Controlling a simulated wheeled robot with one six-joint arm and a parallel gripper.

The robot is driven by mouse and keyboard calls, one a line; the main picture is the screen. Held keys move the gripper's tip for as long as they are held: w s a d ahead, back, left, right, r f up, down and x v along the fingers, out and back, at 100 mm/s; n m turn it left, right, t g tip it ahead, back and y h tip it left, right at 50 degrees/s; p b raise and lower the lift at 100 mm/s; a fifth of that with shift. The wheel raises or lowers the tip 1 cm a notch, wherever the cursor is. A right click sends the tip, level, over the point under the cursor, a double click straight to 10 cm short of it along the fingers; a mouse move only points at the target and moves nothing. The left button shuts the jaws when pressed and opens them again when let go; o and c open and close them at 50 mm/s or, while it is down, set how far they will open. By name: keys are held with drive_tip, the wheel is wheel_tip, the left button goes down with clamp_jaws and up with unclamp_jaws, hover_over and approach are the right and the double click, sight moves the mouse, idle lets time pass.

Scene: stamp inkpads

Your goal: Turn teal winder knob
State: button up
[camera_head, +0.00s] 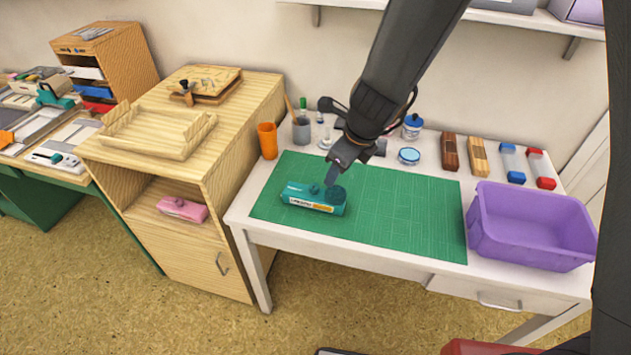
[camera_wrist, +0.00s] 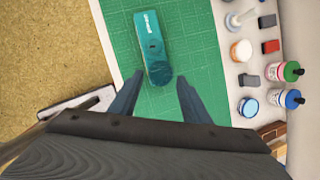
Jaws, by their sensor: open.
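The teal winder (camera_head: 306,200) lies on the green cutting mat (camera_head: 410,210), a small box-like body with a pale label on its front side. Its round teal knob (camera_head: 336,194) is at the right end of its top; in the wrist view the knob (camera_wrist: 160,71) is at the end nearest my gripper. My gripper (camera_head: 335,182) is above that end, pointing down. In the wrist view my gripper (camera_wrist: 153,90) is open, with one finger on each side of the knob's end and gaps to both. I cannot tell how high the fingertips are above the knob.
A purple bin (camera_head: 530,262) stands at the table's right. An orange cup (camera_head: 267,140), a grey cup (camera_head: 301,130), jars and several blocks line the back. A wooden cabinet (camera_head: 235,125) adjoins on the left, with a pink box (camera_head: 182,208) inside. The mat's right half is clear.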

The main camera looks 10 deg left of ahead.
sight(315, 186)
drive_tip(key=w+a+f+m+b, duration=0.1)
drive_tip(key=a+f, duration=0.1)
drive_tip(key=f, duration=0.1)
drive_tip(key=w+a+f+m+b, duration=0.1)
drive_tip(key=a+f+m+b, duration=0.1)
drive_tip(key=f, duration=0.1)
drive_tip(key=w+a+f+m+b, duration=0.1)
drive_tip(key=a+f+m+b, duration=0.1)
drive_tip(key=f, duration=0.1)
drive_tip(key=shift+a, duration=0.2)
drive_tip(key=shift+c, duration=0.5)
drive_tip(key=c, duration=0.9)
drive_tip(key=shift+c, duration=0.4)
